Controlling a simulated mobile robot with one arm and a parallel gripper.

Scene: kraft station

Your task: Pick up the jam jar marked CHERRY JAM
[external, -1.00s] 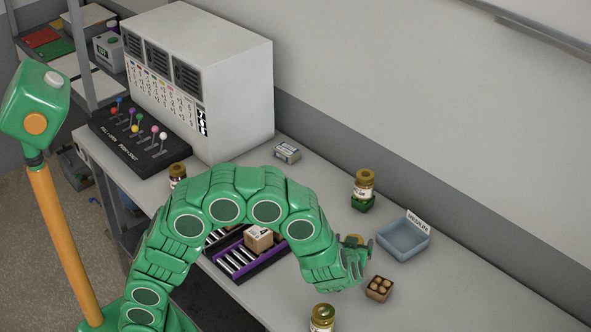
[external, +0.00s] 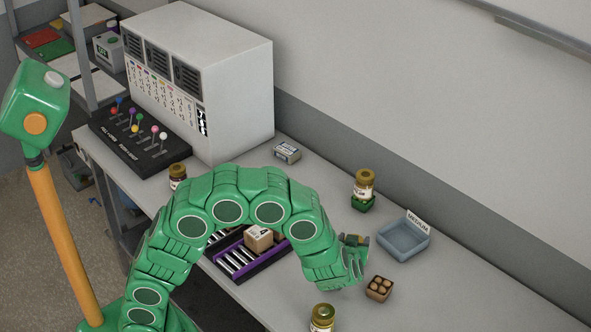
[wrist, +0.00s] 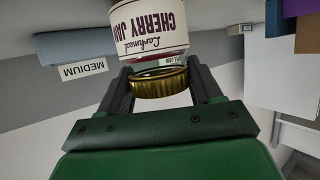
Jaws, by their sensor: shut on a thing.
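The jam jar marked CHERRY JAM (wrist: 150,22) shows close up in the wrist view, its label upside down in the picture. Its gold lid (wrist: 160,84) sits between the two dark fingers of my gripper (wrist: 161,74). My gripper is shut on this lid. In the external view my gripper (external: 355,241) is over the table, left of the blue tray. My arm and hand hide most of the held jar there, and I cannot tell whether it touches the table.
A blue tray marked MEDIUM (external: 403,241) stands close at the right. Other gold-lidded jars stand on a green stand (external: 364,184), at the front edge (external: 322,318) and by the lever panel (external: 177,174). A small brown box (external: 379,288) and a carton (external: 258,238) are nearby.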

